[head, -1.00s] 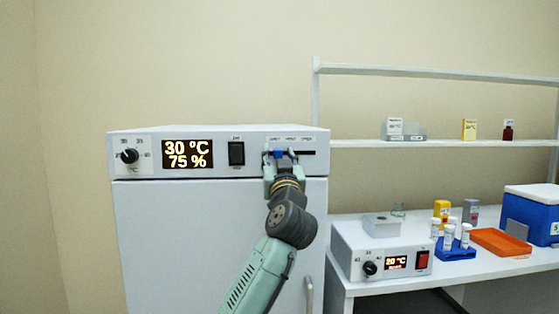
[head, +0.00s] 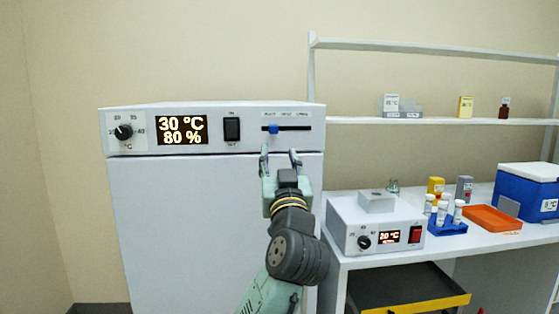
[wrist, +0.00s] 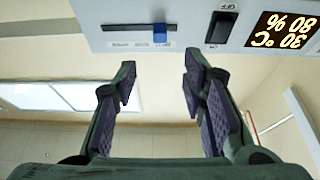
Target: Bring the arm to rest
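My gripper (head: 281,160) is open and empty in front of the white cabinet (head: 200,220), just below its control panel. In the wrist view my gripper (wrist: 158,85) shows two spread fingers with nothing between them. A blue slider knob (head: 273,129) sits in the dark slot on the panel, left of the slot's middle; it also shows in the wrist view (wrist: 160,34), apart from the fingertips. The cabinet's display (head: 182,131) reads 30 °C and 80 %.
A dial (head: 124,131) and a black rocker switch (head: 232,129) are on the same panel. To the right, a bench holds a small heater box (head: 375,228), a blue tube rack (head: 447,226), an orange tray (head: 493,218) and a blue cool box (head: 528,195). A shelf (head: 440,121) runs above.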

